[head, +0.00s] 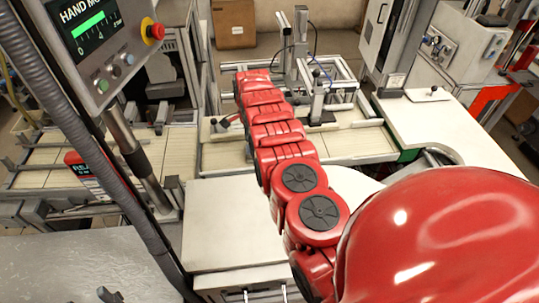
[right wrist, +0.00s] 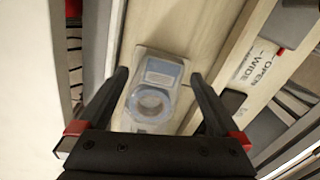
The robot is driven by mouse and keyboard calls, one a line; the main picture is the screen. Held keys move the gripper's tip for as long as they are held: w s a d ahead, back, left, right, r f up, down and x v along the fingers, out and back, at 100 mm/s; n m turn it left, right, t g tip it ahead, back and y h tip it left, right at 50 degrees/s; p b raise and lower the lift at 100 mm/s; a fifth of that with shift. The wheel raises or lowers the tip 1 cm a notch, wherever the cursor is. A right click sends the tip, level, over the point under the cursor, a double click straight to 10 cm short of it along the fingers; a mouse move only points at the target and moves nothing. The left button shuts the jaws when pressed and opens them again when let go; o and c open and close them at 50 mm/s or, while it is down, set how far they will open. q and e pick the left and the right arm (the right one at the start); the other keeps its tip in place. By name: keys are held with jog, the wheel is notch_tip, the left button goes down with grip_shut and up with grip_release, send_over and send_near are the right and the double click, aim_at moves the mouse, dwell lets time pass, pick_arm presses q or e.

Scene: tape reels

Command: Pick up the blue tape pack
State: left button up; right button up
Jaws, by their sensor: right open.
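The blue tape pack (right wrist: 157,90) is a clear, pale blue package with a round reel in its lower half. It lies on a cream slatted surface (right wrist: 205,30) in the right wrist view. My right gripper (right wrist: 158,73) is open, with one dark finger on each side of the pack in the picture. I see no finger closed on the pack, and the remaining height above it is hard to tell. In the head view my red right arm reaches over the conveyor and hides the pack. My left gripper is not in view.
The cream conveyor (head: 350,145) carries a metal frame (head: 345,92) near my arm. A control panel (head: 100,40) on a post stands at left. A pale worktop (head: 440,125) lies at right. A printed rail (right wrist: 255,70) runs right of the pack.

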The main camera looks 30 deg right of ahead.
jog(key=shift+f, duration=0.95)
jog(key=shift+r, duration=0.1)
jog(key=shift+s+r, duration=0.1)
jog(key=c, duration=1.4)
